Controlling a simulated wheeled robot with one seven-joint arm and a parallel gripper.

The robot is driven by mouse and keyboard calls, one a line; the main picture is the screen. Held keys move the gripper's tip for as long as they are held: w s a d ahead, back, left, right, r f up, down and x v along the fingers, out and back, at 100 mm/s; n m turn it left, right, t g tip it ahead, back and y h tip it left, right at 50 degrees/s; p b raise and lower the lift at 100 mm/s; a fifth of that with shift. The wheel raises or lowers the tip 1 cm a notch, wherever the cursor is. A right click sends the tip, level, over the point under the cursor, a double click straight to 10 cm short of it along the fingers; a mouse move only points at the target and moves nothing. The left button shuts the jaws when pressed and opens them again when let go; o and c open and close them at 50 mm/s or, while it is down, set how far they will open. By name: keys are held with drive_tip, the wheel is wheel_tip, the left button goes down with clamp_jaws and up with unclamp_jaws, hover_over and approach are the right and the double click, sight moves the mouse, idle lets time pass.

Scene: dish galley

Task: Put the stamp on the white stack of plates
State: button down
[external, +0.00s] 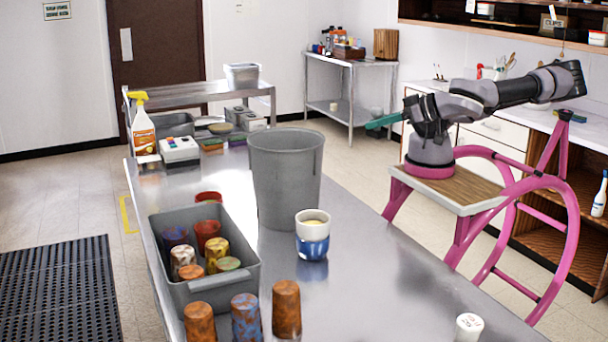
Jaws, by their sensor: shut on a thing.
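My arm stands at the back right, and its dark end, my gripper (571,78), is up at the far right, above and well clear of the steel table. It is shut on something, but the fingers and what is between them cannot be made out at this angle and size. I cannot pick out the stamp. I see no white stack of plates that I can be sure of.
The steel table (385,290) holds a grey bin (285,180), a grey crate (215,287) of cups, a white-and-blue cup stack (312,240), several patterned cups (286,308) and a spray bottle (143,130). Its right part is mostly clear. A counter (540,118) and shelf are at right.

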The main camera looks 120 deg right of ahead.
drive_tip(key=w+d+m+g+h, duration=0.3)
drive_tip(key=w+d+m+g, duration=0.15)
drive_tip(key=w+d, duration=1)
drive_tip(key=w+d+f+m+g, duration=0.1)
drive_tip(key=w+d+m+g, duration=0.15)
drive_tip(key=d, duration=1.05)
drive_tip(key=w+d+m+g, duration=0.1)
drive_tip(key=d+m+g, duration=0.15)
drive_tip(key=d, duration=1.05)
drive_tip(key=s+d+m+g, duration=0.15)
drive_tip(key=s+d, duration=0.25)
drive_tip(key=d, duration=0.8)
drive_tip(key=s+d+m+g, duration=0.1)
drive_tip(key=s+d+g, duration=0.2)
drive_tip(key=d, duration=0.9)
drive_tip(key=s+d+r+m+g+y, duration=0.1)
drive_tip(key=s+d+m+g+y, duration=0.15)
drive_tip(key=s+d, duration=1.35)
drive_tip(key=shift+m+g, duration=0.35)
drive_tip(key=shift+m, duration=0.1)
drive_tip(key=f, duration=0.9)
drive_tip(key=d+f, duration=0.1)
drive_tip(key=f, duration=0.8)
drive_tip(key=w+f, duration=0.1)
drive_tip(key=f, duration=0.8)
drive_tip(key=shift+w+d+f, duration=0.1)
drive_tip(key=shift+d+f, duration=0.05)
drive_tip(key=shift+f, duration=0.1)
drive_tip(key=shift+f, duration=0.1)
